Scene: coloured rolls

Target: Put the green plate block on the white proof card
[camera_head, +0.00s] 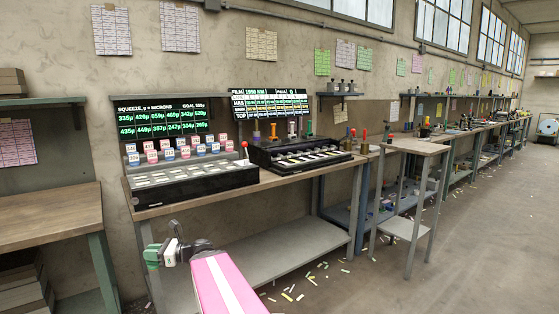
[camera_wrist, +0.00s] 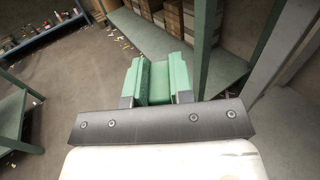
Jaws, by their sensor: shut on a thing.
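My gripper (camera_head: 168,246) is shut on the green plate block (camera_head: 151,256) and holds it out in front of the workbench, below its top. In the wrist view the green block (camera_wrist: 160,80) is a grooved piece with raised sides. It sits between the two grey fingertips of my gripper (camera_wrist: 156,99), with open floor and a lower shelf beyond it. I cannot pick out the white proof card with certainty in either view.
The wooden workbench (camera_head: 233,190) carries a black tray (camera_head: 195,183) with pale slots, blue and red labelled blocks behind it, and a second black machine (camera_head: 300,153). Display boards (camera_head: 163,120) stand behind. Paper scraps litter the floor.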

